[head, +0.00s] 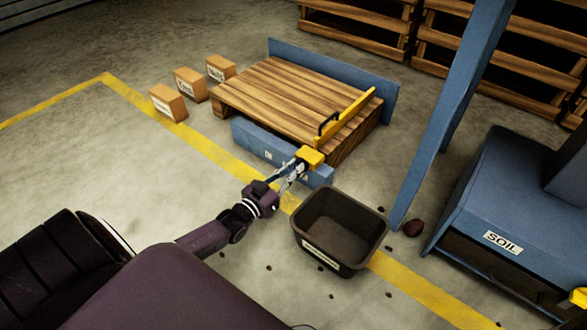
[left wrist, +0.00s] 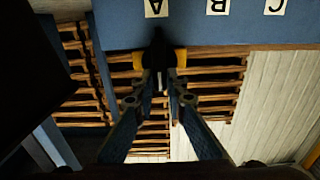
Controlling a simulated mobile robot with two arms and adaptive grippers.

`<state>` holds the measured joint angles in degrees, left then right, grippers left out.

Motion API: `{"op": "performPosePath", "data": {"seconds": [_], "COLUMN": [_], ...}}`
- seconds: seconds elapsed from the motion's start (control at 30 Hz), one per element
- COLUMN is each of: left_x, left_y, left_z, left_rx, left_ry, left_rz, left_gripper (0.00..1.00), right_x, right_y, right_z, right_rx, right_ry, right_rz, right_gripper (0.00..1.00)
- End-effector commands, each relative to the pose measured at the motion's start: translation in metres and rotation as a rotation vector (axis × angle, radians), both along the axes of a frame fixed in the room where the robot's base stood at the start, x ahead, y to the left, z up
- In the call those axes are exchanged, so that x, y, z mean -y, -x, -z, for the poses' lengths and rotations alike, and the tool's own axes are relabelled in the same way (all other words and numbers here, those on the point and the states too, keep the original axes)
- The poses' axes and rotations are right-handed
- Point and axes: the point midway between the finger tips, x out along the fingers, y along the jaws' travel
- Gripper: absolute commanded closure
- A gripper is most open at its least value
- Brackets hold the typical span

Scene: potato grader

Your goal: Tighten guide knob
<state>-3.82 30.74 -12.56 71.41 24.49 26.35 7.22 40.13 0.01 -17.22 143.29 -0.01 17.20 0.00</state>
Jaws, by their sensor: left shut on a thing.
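The yellow guide (head: 345,120) with a black handle (head: 328,123) runs along the right part of the wooden slatted deck. A yellow block (head: 311,155) is at its near end, above the blue front rail (head: 268,149). My left gripper (head: 298,165) reaches this block from the near side, shut. In the left wrist view its fingers (left wrist: 160,82) converge on a dark knob (left wrist: 158,50) in front of yellow parts (left wrist: 139,61). The fingers partly hide the knob, and its turn position cannot be told. My right gripper is out of view.
White letter labels A, B and C (left wrist: 216,6) are on the blue rail. A black bin (head: 338,228) stands just right of my left arm. Several cardboard boxes (head: 190,84) stand left of the deck. A blue post (head: 435,130) and the SOIL chute (head: 505,205) are at right.

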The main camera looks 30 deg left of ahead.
Motion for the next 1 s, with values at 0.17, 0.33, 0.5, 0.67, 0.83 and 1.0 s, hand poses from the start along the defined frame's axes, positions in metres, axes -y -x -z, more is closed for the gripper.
{"op": "performPosePath", "data": {"seconds": [0.17, 0.33, 0.5, 0.67, 0.83, 1.0], "left_x": [0.001, 0.002, 0.004, 0.007, 0.009, 0.011], "left_y": [0.000, 0.000, 0.000, 0.001, 0.001, 0.001], "left_z": [0.000, -0.001, -0.002, 0.000, 0.001, 0.004], "left_rx": [0.001, 0.005, 0.014, 0.026, 0.038, 0.051], "left_ry": [-0.021, -0.087, -0.207, -0.352, -0.514, -0.675], "left_rz": [0.000, 0.000, -0.001, -0.001, -0.001, 0.000], "left_gripper": [1.00, 1.00, 1.00, 1.00, 1.00, 1.00], "right_x": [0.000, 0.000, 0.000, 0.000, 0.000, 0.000], "right_y": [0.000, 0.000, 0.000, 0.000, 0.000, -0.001], "right_z": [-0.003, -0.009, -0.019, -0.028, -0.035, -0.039], "right_rx": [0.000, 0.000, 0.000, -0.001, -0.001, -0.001], "right_ry": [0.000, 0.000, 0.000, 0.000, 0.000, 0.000], "right_rz": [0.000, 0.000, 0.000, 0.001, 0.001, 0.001], "right_gripper": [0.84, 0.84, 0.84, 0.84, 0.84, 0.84]}}
